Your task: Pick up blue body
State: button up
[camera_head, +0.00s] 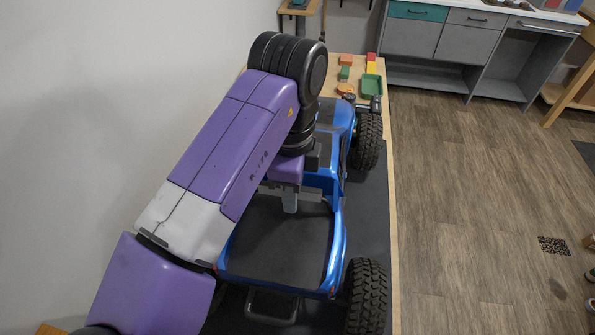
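The blue body (340,245) belongs to a crawler vehicle with a dark rear bed and large black tires. It stands on a dark mat on the table. My purple and white arm crosses over it from the lower left and hides part of its left side and middle. My gripper (290,204) points down over the front part of the bed, near the cab. Its grey fingers look close to the body, but I cannot tell whether they touch it. I cannot see whether the fingers are open or shut.
A green tray (371,85) and several small colored blocks (346,73) lie at the table's far end. A wall borders the left side. Grey cabinets (440,40) stand at the back right. The wooden floor (470,210) to the right is mostly clear.

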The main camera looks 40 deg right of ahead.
grip_shut()
dwell(1.5)
